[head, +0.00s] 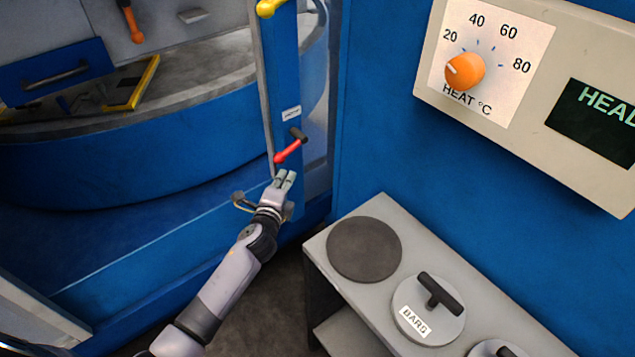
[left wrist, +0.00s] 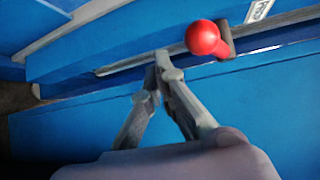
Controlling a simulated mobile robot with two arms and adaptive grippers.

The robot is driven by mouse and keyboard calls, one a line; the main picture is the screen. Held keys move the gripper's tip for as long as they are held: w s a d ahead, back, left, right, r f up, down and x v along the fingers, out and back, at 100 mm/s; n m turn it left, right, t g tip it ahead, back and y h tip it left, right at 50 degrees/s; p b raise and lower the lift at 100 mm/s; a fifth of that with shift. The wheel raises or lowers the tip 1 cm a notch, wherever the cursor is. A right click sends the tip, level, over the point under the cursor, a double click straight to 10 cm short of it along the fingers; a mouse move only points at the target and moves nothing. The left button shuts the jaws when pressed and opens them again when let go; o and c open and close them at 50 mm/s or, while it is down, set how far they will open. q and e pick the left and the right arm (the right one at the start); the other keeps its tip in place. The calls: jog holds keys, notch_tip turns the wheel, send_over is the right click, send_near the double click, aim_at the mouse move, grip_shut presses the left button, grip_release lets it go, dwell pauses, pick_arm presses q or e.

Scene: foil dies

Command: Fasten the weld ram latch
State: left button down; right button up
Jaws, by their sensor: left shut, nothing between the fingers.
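A red latch lever (head: 288,152) with a dark pivot end is mounted on the blue upright post, below a small white label (head: 291,113) too small to read. The lever slants, its red end low and to the left. In the left wrist view its round red knob (left wrist: 205,38) is close, beyond and right of the fingertips. My left gripper (head: 285,177) is shut and empty, just below the red end; it also shows in the left wrist view (left wrist: 162,58). I see a gap between fingertips and knob there. My right gripper is not in view.
A yellow handle (head: 268,8) sits higher on the same post. An orange handle (head: 132,24) hangs at the upper left. A panel with an orange heat dial (head: 464,71) is at the upper right. A grey bench (head: 378,302) with round lids stands at the lower right.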

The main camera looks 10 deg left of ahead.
pick_arm(q)
jog(key=s+d+r, duration=0.4)
jog(key=d+r, duration=0.1)
jog(key=r, duration=0.2)
jog(key=s+d+r+p, duration=0.1)
jog(key=s+d+r, duration=0.3)
jog(key=r, duration=0.3)
jog(key=shift+s+d+p, duration=0.3)
jog(key=shift+s+d, duration=0.1)
jog(key=shift+s, duration=0.4)
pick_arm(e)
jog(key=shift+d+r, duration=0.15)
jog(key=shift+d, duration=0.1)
pick_arm(q)
jog(key=shift+f, duration=0.1)
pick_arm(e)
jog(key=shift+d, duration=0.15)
